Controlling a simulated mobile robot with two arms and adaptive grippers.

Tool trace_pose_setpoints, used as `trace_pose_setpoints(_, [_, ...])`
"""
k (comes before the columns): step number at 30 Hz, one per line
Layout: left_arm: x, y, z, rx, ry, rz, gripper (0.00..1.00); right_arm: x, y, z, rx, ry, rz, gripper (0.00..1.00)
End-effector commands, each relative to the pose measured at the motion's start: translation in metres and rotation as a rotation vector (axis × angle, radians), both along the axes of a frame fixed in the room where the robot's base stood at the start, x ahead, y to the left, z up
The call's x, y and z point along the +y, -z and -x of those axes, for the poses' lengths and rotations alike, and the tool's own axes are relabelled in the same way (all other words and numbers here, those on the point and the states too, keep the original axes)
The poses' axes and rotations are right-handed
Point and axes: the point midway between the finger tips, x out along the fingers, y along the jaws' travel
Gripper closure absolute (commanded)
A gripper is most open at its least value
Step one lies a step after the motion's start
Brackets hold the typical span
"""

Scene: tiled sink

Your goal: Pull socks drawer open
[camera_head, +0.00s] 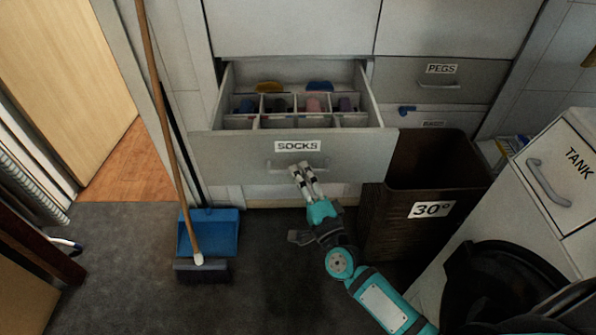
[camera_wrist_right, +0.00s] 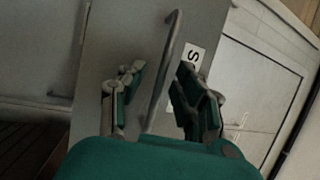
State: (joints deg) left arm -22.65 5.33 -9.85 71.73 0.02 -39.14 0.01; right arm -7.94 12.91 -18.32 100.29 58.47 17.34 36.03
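The socks drawer (camera_head: 235,150) has a grey front with a SOCKS label (camera_head: 298,146) and stands pulled out. Its divided inside shows folded coloured items (camera_head: 314,104). My right gripper (camera_head: 303,175) is at the drawer front, just below the label, at the bar handle. In the right wrist view, the handle (camera_wrist_right: 165,75) runs between the two fingers of my right gripper (camera_wrist_right: 158,98). The fingers are spread, with gaps visible on both sides of the handle. My left gripper is in neither view.
A brown 30° basket (camera_head: 385,220) stands close right of the drawer. A broom (camera_head: 168,120) and blue dustpan (camera_head: 222,232) stand on the left. The PEGS drawer (camera_head: 440,88) is shut. A white TANK cabinet (camera_head: 520,205) is at right. Dark floor (camera_head: 120,265) at left front is clear.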

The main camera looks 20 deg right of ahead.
Motion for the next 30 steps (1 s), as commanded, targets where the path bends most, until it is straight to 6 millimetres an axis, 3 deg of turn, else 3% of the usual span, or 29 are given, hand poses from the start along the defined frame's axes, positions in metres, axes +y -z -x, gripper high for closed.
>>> trace_pose_setpoints(6, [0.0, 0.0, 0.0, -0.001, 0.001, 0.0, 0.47, -0.004, 0.008, 0.038, 0.003, -0.003, 0.002, 0.68])
trace_pose_setpoints(10, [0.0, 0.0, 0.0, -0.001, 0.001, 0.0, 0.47, -0.005, 0.01, 0.051, 0.002, -0.002, 0.003, 0.68])
trace_pose_setpoints(27, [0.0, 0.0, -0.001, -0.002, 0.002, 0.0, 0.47, -0.006, 0.01, 0.055, 0.001, -0.002, 0.001, 0.68])
trace_pose_setpoints(30, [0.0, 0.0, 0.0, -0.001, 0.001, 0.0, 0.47, -0.004, 0.018, 0.056, 0.017, -0.009, 0.031, 0.68])
